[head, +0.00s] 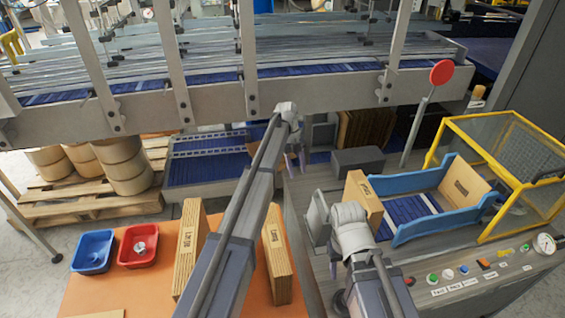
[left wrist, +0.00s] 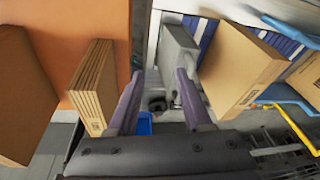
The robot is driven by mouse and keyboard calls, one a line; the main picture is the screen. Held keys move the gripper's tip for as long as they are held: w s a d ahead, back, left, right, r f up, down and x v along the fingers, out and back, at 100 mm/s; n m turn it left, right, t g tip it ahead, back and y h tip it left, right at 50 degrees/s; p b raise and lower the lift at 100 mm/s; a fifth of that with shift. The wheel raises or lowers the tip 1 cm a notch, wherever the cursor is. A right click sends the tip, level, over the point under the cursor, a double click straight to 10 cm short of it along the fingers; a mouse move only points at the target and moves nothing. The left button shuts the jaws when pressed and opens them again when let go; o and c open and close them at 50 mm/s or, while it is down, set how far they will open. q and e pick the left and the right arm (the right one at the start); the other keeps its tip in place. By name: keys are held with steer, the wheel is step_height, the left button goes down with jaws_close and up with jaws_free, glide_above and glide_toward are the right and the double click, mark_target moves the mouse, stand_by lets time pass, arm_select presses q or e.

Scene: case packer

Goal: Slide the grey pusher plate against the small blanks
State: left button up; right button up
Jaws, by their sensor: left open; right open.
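The grey pusher plate (head: 318,218) stands upright at the left side of the packer. In the left wrist view the plate (left wrist: 180,50) is ahead of the fingertips, nearer the right finger. Brown blanks (head: 364,197), which I take for the small blanks, stand right of the plate with a gap between; they also show in the left wrist view (left wrist: 240,70). My left gripper (head: 296,163) is open and empty, above and beyond the plate in the head view. My right gripper (head: 360,268) is open in front of the blanks, its tips partly hidden.
Two cardboard stacks (head: 191,245) stand on the orange table (head: 135,285), beside a blue bin (head: 93,251) and a red bin (head: 138,244). Blue side rails (head: 408,180) and a yellow guard (head: 465,135) stand at the right. A control panel (head: 480,270) is in front.

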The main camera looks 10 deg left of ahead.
arm_select(q)
steer(key=w+a+n+g, duration=0.1)
steer(key=w+a, duration=0.2)
steer(key=a, duration=0.3)
steer(key=shift+h, duration=0.3)
